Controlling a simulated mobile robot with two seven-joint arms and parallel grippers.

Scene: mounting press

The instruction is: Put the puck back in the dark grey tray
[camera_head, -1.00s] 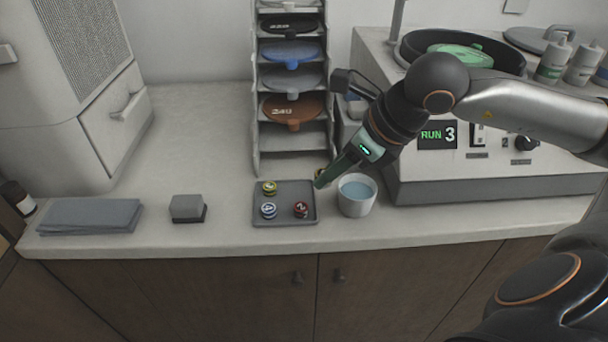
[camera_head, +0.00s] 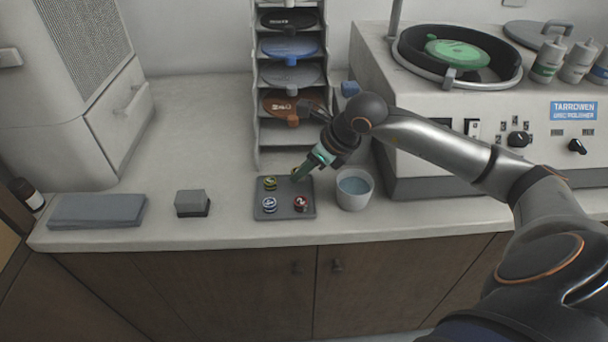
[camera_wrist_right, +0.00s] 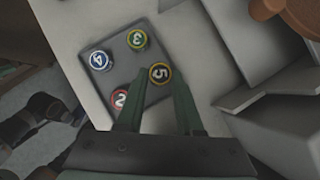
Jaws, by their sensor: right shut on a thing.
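The dark grey tray (camera_head: 285,192) lies on the counter. It holds a yellow-green-rimmed puck marked 3 (camera_wrist_right: 137,39), a blue-rimmed puck marked 4 (camera_wrist_right: 98,60) and a red puck marked 2 (camera_wrist_right: 119,98), partly hidden by a finger in the wrist view. My right gripper (camera_head: 299,176) is shut on a yellow-rimmed dark puck marked 5 (camera_wrist_right: 160,73), held between its fingertips at the tray's back right corner. In the head view the fingers mostly hide this puck. I cannot tell whether it touches the tray. My left gripper is not in view.
A white cup of bluish liquid (camera_head: 355,202) stands just right of the tray. Behind the tray is a rack (camera_head: 257,120) of coloured discs; the polisher (camera_head: 420,165) is at right. A grey block (camera_head: 192,203) and folded cloth (camera_head: 97,210) lie left, with clear counter between.

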